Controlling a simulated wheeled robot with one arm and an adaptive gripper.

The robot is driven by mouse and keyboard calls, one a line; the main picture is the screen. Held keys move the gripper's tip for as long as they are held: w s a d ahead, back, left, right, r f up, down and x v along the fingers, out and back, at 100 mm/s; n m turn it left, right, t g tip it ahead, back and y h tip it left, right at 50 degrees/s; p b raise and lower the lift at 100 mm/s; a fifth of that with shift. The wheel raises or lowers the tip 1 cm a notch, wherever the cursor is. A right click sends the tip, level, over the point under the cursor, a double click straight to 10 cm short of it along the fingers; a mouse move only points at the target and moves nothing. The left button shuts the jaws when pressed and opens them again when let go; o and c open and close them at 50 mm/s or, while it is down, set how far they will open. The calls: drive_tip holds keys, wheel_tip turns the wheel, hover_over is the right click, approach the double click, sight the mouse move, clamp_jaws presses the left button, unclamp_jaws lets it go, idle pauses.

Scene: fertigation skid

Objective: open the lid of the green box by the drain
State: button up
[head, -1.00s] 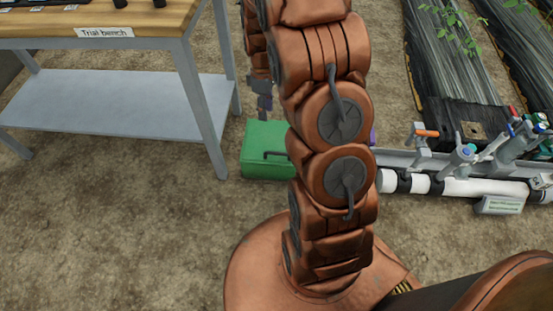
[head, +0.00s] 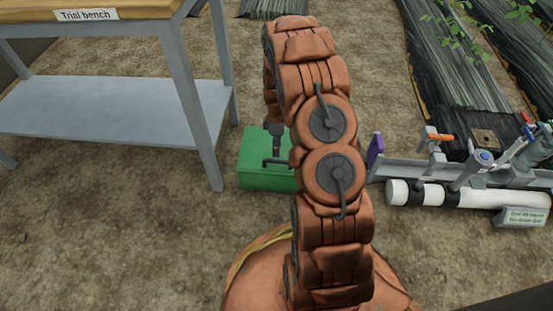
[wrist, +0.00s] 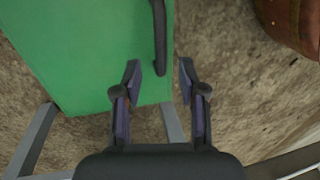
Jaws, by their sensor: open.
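The green box (head: 257,172) stands on the ground beside the trial bench, its lid down. Its dark bar handle (head: 275,163) is on the side facing me; my arm hides the box's right part. My gripper (head: 274,150) is low in front of the box's lid, near the handle, partly hidden by my arm. In the wrist view the green box (wrist: 90,50) fills the upper left. The handle (wrist: 160,40) runs down from the top edge, just ahead of my open, empty gripper (wrist: 160,72). I see no clear contact with it.
The trial bench (head: 100,105) with its grey lower shelf stands left of the box. A white pipe (head: 470,196) with valves lies to the right, along a grey rail with a purple plate (head: 375,152). Bare soil (head: 110,240) is free in front of the box.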

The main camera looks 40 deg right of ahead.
drive_tip(key=f, duration=0.1)
drive_tip(key=f+b, duration=0.1)
drive_tip(key=f, duration=0.1)
drive_tip(key=s+f, duration=0.1)
drive_tip(key=f, duration=0.1)
drive_tip(key=shift+a+b, duration=0.35)
drive_tip(key=shift+w, duration=0.1)
drive_tip(key=shift+c, duration=0.2)
clamp_jaws()
